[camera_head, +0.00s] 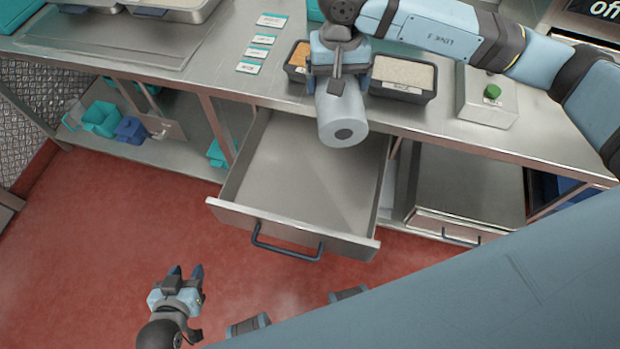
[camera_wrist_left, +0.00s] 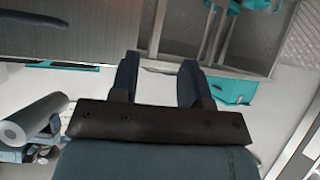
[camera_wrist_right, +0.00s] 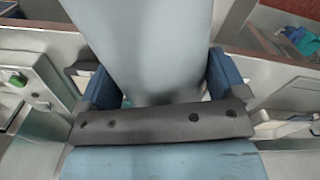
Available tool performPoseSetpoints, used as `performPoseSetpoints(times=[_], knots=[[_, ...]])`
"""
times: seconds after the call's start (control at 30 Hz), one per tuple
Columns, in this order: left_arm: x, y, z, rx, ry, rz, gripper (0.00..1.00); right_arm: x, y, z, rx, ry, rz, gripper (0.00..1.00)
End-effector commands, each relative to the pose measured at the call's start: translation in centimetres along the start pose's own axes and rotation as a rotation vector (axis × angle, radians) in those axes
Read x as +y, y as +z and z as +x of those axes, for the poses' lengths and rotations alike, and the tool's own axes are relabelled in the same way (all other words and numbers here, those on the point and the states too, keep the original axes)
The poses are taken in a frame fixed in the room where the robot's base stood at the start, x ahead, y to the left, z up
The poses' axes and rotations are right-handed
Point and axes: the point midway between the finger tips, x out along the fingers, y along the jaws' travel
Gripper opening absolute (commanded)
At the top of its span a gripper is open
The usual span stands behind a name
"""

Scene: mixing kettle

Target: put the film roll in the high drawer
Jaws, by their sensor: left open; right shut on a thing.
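The film roll (camera_head: 340,118) is a pale grey-blue cylinder with a dark core hole in its end. My right gripper (camera_head: 338,62) is shut on it and holds it above the back part of the open drawer. The roll fills the middle of the right wrist view (camera_wrist_right: 155,45) between the fingers (camera_wrist_right: 158,90). The high drawer (camera_head: 300,185) is pulled out under the counter and its visible inside is empty. Its front has a dark handle (camera_head: 286,246). My left gripper (camera_head: 186,272) is open and empty, in front of the drawer to the left; its fingers show in the left wrist view (camera_wrist_left: 160,80).
The steel counter (camera_head: 200,65) carries labelled cards (camera_head: 254,54), a black bin of rice (camera_head: 405,78), a smaller bin (camera_head: 299,62) and a box with a green button (camera_head: 490,100). A second drawer (camera_head: 465,190) is at the right. Teal and blue bins (camera_head: 101,118) sit on the lower shelf. Red floor is free at the left.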

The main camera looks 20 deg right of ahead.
Motion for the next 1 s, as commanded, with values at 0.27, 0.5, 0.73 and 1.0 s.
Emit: performPoseSetpoints(times=[0.27,0.5,0.73,1.0], knots=[[0.7,4.9,4.2,-0.001,0.016,-0.03,0.43,-2.1,2.7,8.6,-0.002,-0.009,0.245,0.48],[0.9,5.2,4.8,0.004,0.018,-0.045,0.43,-2.6,3.5,10.6,-0.004,-0.01,0.334,0.48],[0.7,5.2,4.8,0.004,0.016,-0.043,0.43,-2.6,3.6,15.4,-0.008,-0.008,0.339,0.48],[0.3,5.5,4.8,0.001,0.015,-0.028,0.43,-2.7,3.6,22.2,-0.007,-0.007,0.338,0.48]])
